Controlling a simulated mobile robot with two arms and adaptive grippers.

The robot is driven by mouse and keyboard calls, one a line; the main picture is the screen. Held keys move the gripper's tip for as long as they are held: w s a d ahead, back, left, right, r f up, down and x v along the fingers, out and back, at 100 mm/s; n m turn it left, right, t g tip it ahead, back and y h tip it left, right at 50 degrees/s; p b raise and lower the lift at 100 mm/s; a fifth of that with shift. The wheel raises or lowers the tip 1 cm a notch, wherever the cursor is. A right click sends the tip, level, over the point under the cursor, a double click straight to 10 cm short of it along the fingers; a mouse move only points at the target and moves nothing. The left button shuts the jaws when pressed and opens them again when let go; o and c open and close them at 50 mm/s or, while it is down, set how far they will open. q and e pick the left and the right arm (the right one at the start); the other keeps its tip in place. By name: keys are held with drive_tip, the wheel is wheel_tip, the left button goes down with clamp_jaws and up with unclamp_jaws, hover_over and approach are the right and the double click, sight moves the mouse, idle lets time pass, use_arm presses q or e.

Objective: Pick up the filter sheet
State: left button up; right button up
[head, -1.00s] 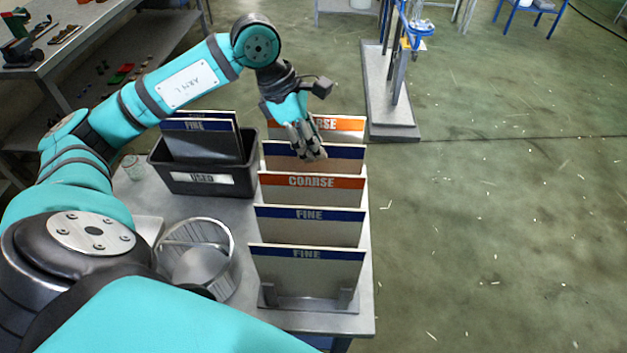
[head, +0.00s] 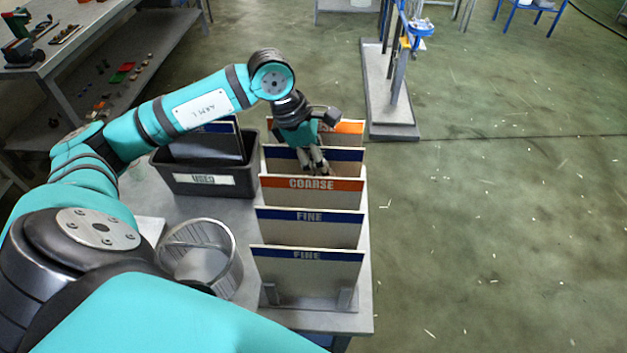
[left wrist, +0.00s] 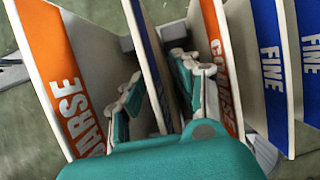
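Several white filter sheets stand upright in a row on a rack. From the front they are a FINE sheet (head: 306,275), another FINE sheet (head: 310,230), a COARSE sheet (head: 312,195), a blue-banded sheet (head: 283,160) and an orange-banded sheet (head: 349,129). My left gripper (head: 318,167) reaches down at the blue-banded sheet, just behind the COARSE one. In the left wrist view its fingers (left wrist: 158,92) are apart, with the blue-banded sheet (left wrist: 146,45) between them; a gap shows beside the sheet. The band's lettering is hidden. My right gripper is out of view.
A dark bin (head: 199,183) labelled USED holds sheets, left of the row. A round metal basket (head: 233,262) stands in front of it on the grey table (head: 240,213). A stand with a grey base (head: 392,128) is on the floor beyond.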

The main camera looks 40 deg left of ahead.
use_arm(q)
drive_tip(key=shift+f, duration=0.15)
drive_tip(key=shift+c, duration=0.4)
clamp_jaws()
